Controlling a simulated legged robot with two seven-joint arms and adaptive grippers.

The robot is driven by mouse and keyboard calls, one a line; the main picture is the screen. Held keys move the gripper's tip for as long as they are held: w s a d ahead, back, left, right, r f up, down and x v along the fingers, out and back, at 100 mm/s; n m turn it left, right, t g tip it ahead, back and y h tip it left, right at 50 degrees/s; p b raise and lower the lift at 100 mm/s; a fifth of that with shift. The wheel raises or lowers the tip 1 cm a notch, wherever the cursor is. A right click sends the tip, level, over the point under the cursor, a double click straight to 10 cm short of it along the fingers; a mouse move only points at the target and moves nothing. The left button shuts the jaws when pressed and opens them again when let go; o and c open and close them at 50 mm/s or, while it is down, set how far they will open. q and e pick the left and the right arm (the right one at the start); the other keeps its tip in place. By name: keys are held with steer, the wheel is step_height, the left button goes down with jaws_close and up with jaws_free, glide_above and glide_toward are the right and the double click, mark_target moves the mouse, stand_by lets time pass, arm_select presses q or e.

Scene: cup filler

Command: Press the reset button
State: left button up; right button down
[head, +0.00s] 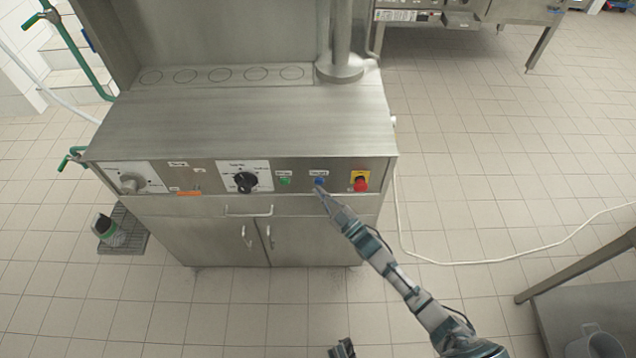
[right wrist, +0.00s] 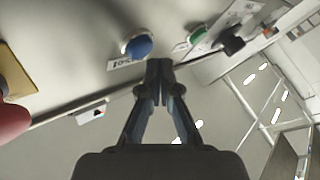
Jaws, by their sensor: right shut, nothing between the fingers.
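The blue button (head: 319,181) sits on the machine's front panel, between the green button and the red knob. A small label is beside it, too small to read surely. It also shows in the right wrist view (right wrist: 138,47), just beyond and slightly left of my fingertips. My right gripper (head: 319,191) is shut and empty, its tips close below the blue button; I cannot tell if they touch. The fingertips also show in the right wrist view (right wrist: 159,68). A dark piece at the bottom edge of the head view may be my left gripper (head: 342,349); its state is unclear.
A green button (head: 285,181) and a black dial (head: 245,182) are left of the blue button. A red emergency knob (head: 361,183) on a yellow plate is to its right. A drawer handle (head: 249,211) sticks out below the panel. A white hose lies on the floor.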

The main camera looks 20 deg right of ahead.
steer(key=shift+d, duration=0.1)
steer(key=shift+w+d, duration=0.25)
steer(key=shift+w, duration=0.15)
stand_by(0.4)
steer(key=shift+w, duration=0.25)
steer(key=shift+s+r, duration=0.1)
steer(key=shift+s, duration=0.05)
steer(key=shift+s+a+p, duration=0.3)
steer(key=shift+s, duration=0.25)
